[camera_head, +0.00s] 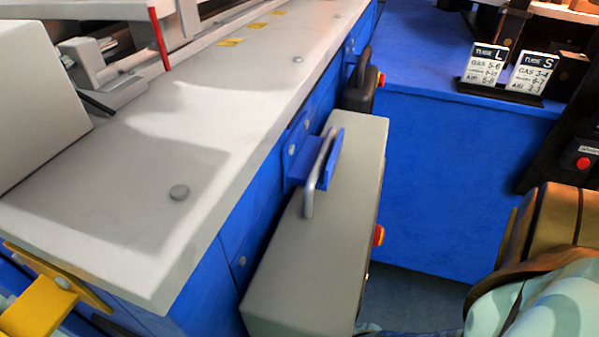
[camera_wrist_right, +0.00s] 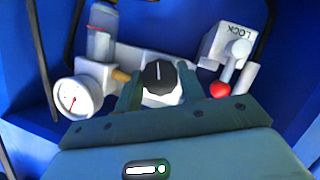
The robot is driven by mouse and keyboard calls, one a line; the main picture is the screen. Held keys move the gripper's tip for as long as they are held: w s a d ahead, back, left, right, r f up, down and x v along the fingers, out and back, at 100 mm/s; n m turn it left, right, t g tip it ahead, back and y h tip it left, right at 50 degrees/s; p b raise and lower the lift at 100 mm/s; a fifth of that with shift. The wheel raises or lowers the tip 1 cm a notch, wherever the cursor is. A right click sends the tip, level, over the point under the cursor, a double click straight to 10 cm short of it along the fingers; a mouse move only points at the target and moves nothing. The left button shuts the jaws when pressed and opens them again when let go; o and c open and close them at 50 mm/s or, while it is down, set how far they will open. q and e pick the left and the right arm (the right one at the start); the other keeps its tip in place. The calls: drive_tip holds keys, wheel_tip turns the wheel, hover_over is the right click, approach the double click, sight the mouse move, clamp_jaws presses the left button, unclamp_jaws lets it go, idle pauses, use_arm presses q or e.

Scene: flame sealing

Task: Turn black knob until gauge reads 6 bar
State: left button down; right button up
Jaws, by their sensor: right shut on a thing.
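In the right wrist view the black knob (camera_wrist_right: 158,73) with a pale line on its face sits on a white body. My right gripper (camera_wrist_right: 158,84) has a finger on each side of it and is shut on it. The round white gauge (camera_wrist_right: 75,98) with a red needle is left of the knob, its numbers too small to read. Neither the knob nor the gauge can be made out in the head view. My left gripper is not in view.
A white block marked LOCK (camera_wrist_right: 228,45) with a red-ended lever (camera_wrist_right: 220,89) is right of the knob. A clear cylinder (camera_wrist_right: 101,30) stands above the gauge. The head view shows a grey box (camera_head: 318,250) beside the bench (camera_head: 150,190) and two tube cards, L (camera_head: 489,64) and S (camera_head: 532,73).

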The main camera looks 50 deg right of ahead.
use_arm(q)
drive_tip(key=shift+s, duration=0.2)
use_arm(e)
drive_tip(key=shift+s, duration=0.1)
drive_tip(key=o, duration=1)
drive_tip(key=shift+c, duration=0.2)
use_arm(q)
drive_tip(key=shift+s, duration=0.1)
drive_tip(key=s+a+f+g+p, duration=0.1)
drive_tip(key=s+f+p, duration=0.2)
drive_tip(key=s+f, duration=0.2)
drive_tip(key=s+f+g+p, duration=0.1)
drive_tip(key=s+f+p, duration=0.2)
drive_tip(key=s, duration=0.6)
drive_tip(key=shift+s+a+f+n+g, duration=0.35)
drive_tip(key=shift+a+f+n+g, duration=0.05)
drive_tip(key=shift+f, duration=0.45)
use_arm(e)
drive_tip(key=v, duration=1.6)
drive_tip(key=shift+s, duration=0.15)
